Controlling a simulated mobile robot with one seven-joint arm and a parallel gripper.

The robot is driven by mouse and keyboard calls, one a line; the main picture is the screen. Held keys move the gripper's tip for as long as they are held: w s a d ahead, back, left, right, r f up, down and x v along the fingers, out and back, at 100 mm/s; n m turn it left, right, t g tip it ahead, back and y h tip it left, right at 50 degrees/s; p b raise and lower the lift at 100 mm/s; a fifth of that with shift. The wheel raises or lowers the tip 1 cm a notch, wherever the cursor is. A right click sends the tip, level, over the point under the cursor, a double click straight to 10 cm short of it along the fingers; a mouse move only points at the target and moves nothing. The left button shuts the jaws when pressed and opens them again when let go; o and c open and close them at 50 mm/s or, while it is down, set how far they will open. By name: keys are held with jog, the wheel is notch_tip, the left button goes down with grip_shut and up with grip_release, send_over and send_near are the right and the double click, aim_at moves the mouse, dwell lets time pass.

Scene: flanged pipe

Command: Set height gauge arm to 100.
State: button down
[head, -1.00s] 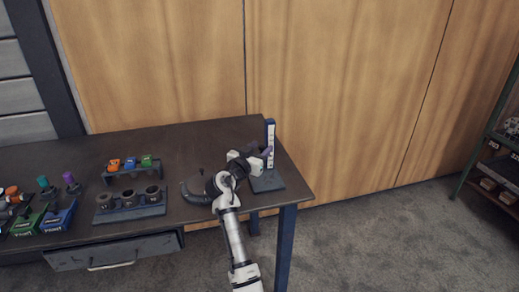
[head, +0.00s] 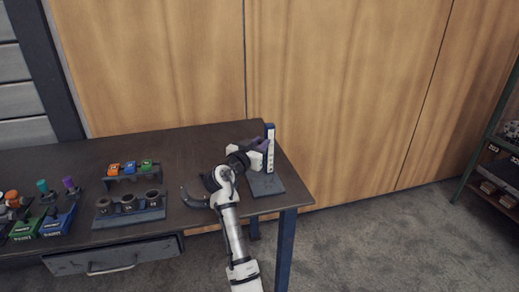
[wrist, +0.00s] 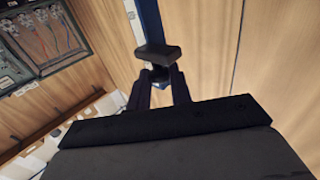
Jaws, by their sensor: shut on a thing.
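The height gauge stands near the right end of the workbench, with a blue upright column and white scale (head: 270,150) on a dark flat base (head: 266,185). In the wrist view its blue column (wrist: 148,22) rises at the top centre. The gauge arm, a dark block (wrist: 157,52), sits on the column between my fingertips. My gripper (head: 261,146) is at the column's upper half, left of the scale, shut on the gauge arm; its dark fingers show in the wrist view (wrist: 158,75). The scale numbers are too small to read.
On the dark workbench (head: 190,145) left of my arm are a rack with coloured pieces (head: 130,168), a holder with dark rings (head: 129,205) and green and blue blocks. A drawer (head: 112,255) is at the front. A wooden wall stands behind; a shelf (head: 490,170) is far right.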

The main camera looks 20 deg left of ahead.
jog(key=c, duration=1.3)
grip_release()
jog(key=shift+o, duration=0.2)
jog(key=s+a+b, duration=0.2)
jog(key=s+b, duration=0.2)
jog(key=s, duration=0.9)
jog(key=shift+s+a, duration=0.3)
jog(key=shift+s, duration=0.05)
